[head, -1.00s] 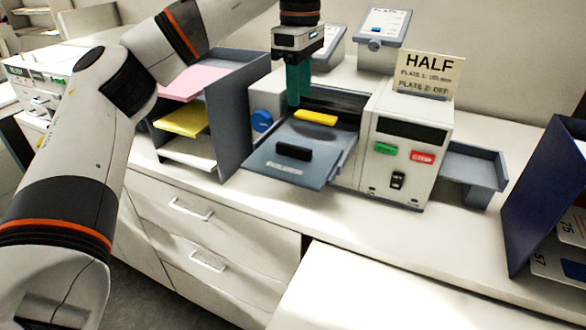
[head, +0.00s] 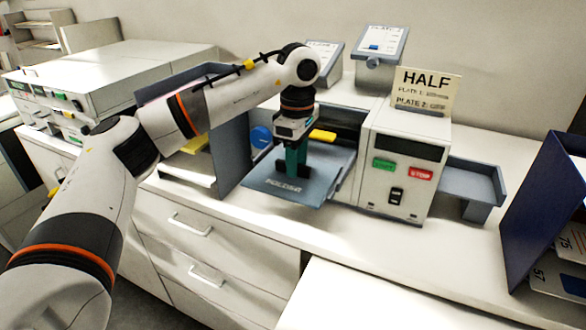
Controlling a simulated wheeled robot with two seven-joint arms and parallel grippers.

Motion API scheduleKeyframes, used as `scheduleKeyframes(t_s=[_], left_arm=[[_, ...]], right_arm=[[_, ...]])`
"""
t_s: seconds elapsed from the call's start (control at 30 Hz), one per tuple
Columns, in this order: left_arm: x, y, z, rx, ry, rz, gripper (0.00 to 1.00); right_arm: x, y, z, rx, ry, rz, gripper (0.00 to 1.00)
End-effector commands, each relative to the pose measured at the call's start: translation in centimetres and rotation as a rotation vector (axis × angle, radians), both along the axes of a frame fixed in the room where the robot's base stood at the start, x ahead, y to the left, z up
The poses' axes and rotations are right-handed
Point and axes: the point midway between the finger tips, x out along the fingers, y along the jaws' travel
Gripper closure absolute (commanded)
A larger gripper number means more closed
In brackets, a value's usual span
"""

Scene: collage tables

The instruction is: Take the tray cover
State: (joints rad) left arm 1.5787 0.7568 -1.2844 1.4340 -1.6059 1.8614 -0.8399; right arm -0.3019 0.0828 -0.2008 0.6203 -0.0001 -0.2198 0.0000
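A grey-blue tray plate (head: 318,186) with pale lettering on its front edge sticks out of the front of the white machine (head: 398,165). A black handle bar stands on it, now mostly hidden by my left gripper. A yellow bar (head: 322,136) lies behind, near the machine's slot. My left gripper (head: 294,172) points down, its teal fingers at the black bar, low over the plate. Whether the fingers are closed on the bar cannot be made out. I cannot tell which part is the tray cover. My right gripper is out of view.
A sign reading HALF (head: 424,90) stands on the machine. A grey side tray (head: 468,183) is at its right. A blue divider (head: 548,200) stands farther right. A paper rack (head: 233,152) is close on the left, behind my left arm.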

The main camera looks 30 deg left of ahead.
Motion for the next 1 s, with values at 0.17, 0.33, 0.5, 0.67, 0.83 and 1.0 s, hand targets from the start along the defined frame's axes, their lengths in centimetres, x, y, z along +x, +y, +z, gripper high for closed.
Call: scheduleKeyframes(t_s=[0.17, 0.33, 0.5, 0.67, 0.83, 1.0], left_arm=[[0.0, 0.0, -0.8, -0.001, 0.000, 0.000, 0.62], [0.0, 0.0, -0.8, -0.001, -0.001, 0.000, 0.67], [0.0, 0.0, -0.7, -0.001, -0.001, 0.000, 0.95], [0.0, 0.0, -0.7, -0.001, -0.001, -0.001, 1.00], [0.0, 0.0, -0.7, -0.001, -0.002, -0.001, 1.00], [0.1, -0.1, 0.8, -0.001, -0.005, 0.000, 1.00]], right_arm=[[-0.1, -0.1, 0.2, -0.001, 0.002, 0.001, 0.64], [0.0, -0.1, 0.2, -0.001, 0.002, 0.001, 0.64], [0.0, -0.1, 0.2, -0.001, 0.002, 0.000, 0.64], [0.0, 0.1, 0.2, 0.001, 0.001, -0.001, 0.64], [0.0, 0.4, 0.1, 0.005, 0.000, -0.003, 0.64], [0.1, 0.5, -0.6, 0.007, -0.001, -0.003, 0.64]])
